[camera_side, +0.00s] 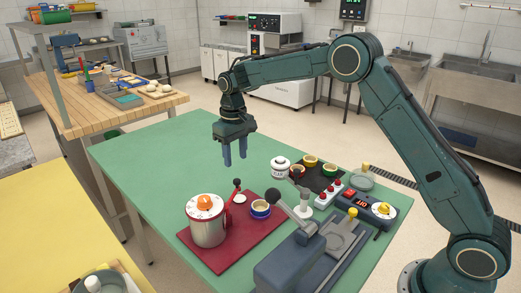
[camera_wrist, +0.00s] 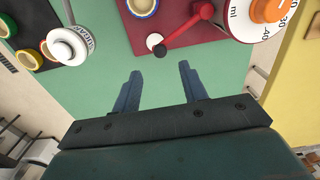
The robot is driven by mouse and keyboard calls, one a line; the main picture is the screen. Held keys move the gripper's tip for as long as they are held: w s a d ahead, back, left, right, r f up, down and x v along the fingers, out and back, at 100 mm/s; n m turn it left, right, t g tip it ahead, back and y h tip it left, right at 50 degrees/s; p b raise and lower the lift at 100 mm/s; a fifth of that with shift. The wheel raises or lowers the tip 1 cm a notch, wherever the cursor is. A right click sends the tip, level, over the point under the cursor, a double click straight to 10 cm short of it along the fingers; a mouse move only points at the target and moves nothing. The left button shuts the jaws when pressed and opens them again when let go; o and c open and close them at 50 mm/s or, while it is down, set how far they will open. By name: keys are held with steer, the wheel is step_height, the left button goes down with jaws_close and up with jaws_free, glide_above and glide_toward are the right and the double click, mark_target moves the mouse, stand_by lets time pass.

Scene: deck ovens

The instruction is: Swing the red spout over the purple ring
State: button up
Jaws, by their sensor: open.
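The red spout (camera_wrist: 187,30) is a thin red bar by the steel pot with an orange knob (camera_side: 205,205), on a red mat (camera_side: 228,253). My gripper (camera_side: 235,161) is open and empty, above the green table.
A white dial-like jar (camera_side: 280,167) and a dark mat of ringed cups (camera_side: 323,180) stand behind. The table's left half (camera_side: 150,170) is clear.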

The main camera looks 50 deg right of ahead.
mark_target(237, 180)
step_height(237, 180, down, 8)
steer(key=shift+r, duration=0.15)
stand_by(0.3)
jaws_close()
